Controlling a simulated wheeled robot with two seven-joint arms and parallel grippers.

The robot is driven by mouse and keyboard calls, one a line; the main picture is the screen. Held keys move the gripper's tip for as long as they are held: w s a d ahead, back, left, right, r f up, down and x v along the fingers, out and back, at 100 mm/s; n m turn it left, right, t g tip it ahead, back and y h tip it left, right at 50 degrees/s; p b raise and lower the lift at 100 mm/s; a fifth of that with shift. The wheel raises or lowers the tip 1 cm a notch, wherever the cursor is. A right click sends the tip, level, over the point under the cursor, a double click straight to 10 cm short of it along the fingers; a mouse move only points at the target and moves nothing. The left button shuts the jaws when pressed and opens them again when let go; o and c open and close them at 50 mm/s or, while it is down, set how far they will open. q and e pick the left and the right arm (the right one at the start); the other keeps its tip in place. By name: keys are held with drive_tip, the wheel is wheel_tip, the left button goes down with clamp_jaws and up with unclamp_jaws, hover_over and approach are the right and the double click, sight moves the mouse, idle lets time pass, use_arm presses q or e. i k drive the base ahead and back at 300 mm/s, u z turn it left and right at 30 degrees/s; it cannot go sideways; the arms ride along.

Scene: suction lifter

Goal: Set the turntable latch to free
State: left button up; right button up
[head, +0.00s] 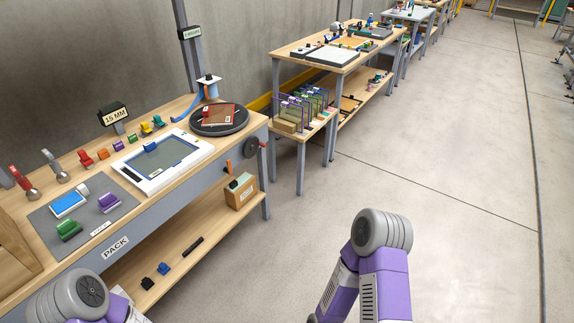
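The turntable (238,125) is a dark round disc at the far right end of the near workbench. A flat reddish-brown piece (214,115) lies on it. A blue curved bracket (184,103) stands at its left, and a post with a white disc on top (208,79) rises behind it. A small orange lever (228,167) and a dark round knob (250,148) sit on the bench's front edge below the turntable. I cannot tell which part is the latch or how it is set. Parts of both my arms show at the bottom, well away from the turntable; neither gripper is in view.
The workbench (150,222) also carries a white framed tray (128,175), a grey mat (92,240) with coloured blocks, and a row of coloured clips. A cardboard box (240,192) stands on its lower shelf. More benches (290,45) stand beyond.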

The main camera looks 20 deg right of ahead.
sight(228, 170)
drive_tip(key=z, duration=0.25)
drive_tip(key=i, duration=1.6)
drive_tip(key=z, duration=0.65)
